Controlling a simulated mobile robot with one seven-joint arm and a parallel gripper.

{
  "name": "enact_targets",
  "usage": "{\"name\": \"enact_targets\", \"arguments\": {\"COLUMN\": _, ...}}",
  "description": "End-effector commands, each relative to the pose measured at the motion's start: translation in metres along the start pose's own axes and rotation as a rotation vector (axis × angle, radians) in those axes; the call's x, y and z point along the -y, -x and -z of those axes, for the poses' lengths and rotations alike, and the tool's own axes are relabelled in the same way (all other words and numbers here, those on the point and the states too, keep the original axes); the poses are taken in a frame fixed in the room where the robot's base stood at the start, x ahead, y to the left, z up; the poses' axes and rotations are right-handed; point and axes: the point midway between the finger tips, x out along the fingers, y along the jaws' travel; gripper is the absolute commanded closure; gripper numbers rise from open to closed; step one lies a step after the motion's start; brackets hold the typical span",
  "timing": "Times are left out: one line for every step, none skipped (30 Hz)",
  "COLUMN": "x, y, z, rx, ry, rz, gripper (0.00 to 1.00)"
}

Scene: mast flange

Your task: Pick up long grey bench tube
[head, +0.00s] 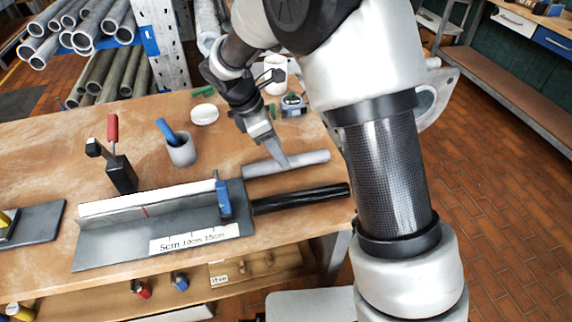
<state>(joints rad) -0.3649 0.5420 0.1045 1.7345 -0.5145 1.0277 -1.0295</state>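The long grey tube (310,160) lies on the wooden bench (90,125), running left to right behind a black tube. My gripper (278,160) points down at the tube's middle from behind. Its fingertips overlap the tube in the head view. I cannot tell whether they touch it, stand around it or hover above it. The fingers line up one behind the other, so their opening is hidden.
The black tube (300,198) lies just in front, close to a grey measuring jig (120,250) with a blue clamp (222,198). A grey cup (181,152), a white lid (204,114) and a tape measure (293,106) stand behind. Racked pipes (95,30) are at the back left.

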Motion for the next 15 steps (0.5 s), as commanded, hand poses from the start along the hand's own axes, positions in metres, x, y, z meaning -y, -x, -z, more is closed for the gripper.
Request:
{"name": "enact_targets", "arguments": {"x": 0.000, "y": -0.002, "z": 0.000, "rx": 0.000, "ry": 0.000, "rz": 0.001, "gripper": 0.48}}
{"name": "enact_targets", "arguments": {"x": 0.000, "y": -0.004, "z": 0.000, "rx": 0.000, "ry": 0.000, "rz": 0.001, "gripper": 0.48}}
{"name": "enact_targets", "arguments": {"x": -0.001, "y": -0.007, "z": 0.001, "rx": 0.001, "ry": 0.000, "rz": 0.002, "gripper": 0.48}}
{"name": "enact_targets", "arguments": {"x": -0.001, "y": -0.010, "z": 0.001, "rx": 0.001, "ry": 0.000, "rz": 0.002, "gripper": 0.48}}
{"name": "enact_targets", "arguments": {"x": -0.002, "y": -0.013, "z": 0.001, "rx": 0.001, "ry": 0.000, "rz": 0.003, "gripper": 0.48}}
{"name": "enact_targets", "arguments": {"x": -0.003, "y": -0.019, "z": 0.002, "rx": 0.001, "ry": 0.001, "rz": 0.003, "gripper": 0.48}}
{"name": "enact_targets", "arguments": {"x": -0.004, "y": -0.024, "z": 0.003, "rx": 0.001, "ry": 0.001, "rz": 0.003, "gripper": 0.48}}
{"name": "enact_targets", "arguments": {"x": -0.005, "y": -0.028, "z": 0.003, "rx": 0.001, "ry": 0.001, "rz": 0.003, "gripper": 0.48}}
{"name": "enact_targets", "arguments": {"x": -0.006, "y": -0.035, "z": 0.004, "rx": 0.001, "ry": 0.001, "rz": 0.003, "gripper": 0.48}}
{"name": "enact_targets", "arguments": {"x": -0.006, "y": -0.040, "z": 0.004, "rx": 0.002, "ry": 0.001, "rz": 0.003, "gripper": 0.48}}
{"name": "enact_targets", "arguments": {"x": -0.006, "y": -0.044, "z": 0.003, "rx": 0.002, "ry": 0.001, "rz": 0.003, "gripper": 0.48}}
{"name": "enact_targets", "arguments": {"x": -0.006, "y": -0.048, "z": 0.003, "rx": 0.002, "ry": 0.001, "rz": 0.003, "gripper": 0.48}}
{"name": "enact_targets", "arguments": {"x": -0.006, "y": -0.051, "z": 0.003, "rx": 0.002, "ry": 0.001, "rz": 0.002, "gripper": 0.48}}
{"name": "enact_targets", "arguments": {"x": -0.006, "y": -0.052, "z": 0.003, "rx": 0.002, "ry": 0.001, "rz": 0.001, "gripper": 0.48}}
{"name": "enact_targets", "arguments": {"x": -0.007, "y": -0.053, "z": 0.003, "rx": 0.001, "ry": 0.001, "rz": 0.000, "gripper": 0.48}}
